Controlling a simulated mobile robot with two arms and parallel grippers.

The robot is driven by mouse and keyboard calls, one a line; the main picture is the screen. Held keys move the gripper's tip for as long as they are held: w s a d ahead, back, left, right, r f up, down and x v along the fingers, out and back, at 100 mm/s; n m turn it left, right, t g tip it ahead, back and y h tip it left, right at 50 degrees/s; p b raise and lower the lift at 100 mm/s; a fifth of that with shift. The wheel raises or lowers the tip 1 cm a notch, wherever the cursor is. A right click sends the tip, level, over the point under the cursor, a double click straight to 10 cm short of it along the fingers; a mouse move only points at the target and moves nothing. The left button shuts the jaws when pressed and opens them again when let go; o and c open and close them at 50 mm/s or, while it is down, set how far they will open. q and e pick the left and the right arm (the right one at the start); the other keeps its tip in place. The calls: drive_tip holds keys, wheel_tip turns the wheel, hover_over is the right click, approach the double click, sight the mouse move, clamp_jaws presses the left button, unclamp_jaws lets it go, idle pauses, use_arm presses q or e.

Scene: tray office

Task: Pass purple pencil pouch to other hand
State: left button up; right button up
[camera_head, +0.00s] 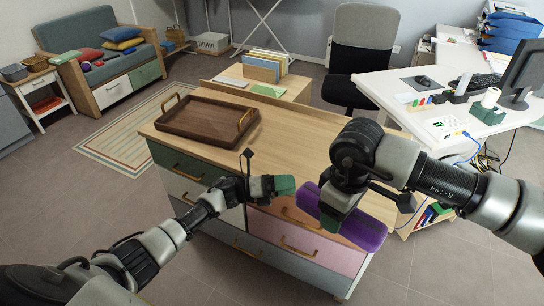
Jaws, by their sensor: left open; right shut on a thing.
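The purple pencil pouch (364,230) is held at the front right of the wooden dresser top, with its ends sticking out on both sides of my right gripper. My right gripper (338,205) is shut on the pouch, and its fingers hide the pouch's middle. My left gripper (285,186) is open and empty, just left of the pouch and apart from it. The green fingertip pad of the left gripper points toward the pouch's left end.
A dark wooden tray (190,120) with brass handles stands at the back left of the dresser top (285,140). The middle of that top is clear. A white desk (445,90) with a monitor and an office chair (362,50) stand behind on the right.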

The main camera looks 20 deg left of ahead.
use_arm(q)
wheel_tip(320, 180, up, 9)
drive_tip(key=s+m+g, duration=0.2)
drive_tip(key=m+g, duration=0.6)
drive_tip(key=m, duration=0.3)
drive_tip(key=m+g+y, duration=0.4)
drive_tip(key=m+g, duration=0.1)
drive_tip(key=m, duration=0.4)
approach(313, 198)
drive_tip(key=w+a+f, duration=0.1)
drive_tip(key=w+a, duration=0.1)
drive_tip(key=x, duration=1.2)
drive_tip(key=shift+w+a+f, duration=0.1)
drive_tip(key=shift+w+f, duration=0.05)
drive_tip(key=shift+f, duration=0.2)
drive_tip(key=shift+c, duration=0.4)
drive_tip(key=c, duration=1)
use_arm(e)
drive_tip(key=o, duration=1.1)
drive_tip(key=shift+r, duration=0.1)
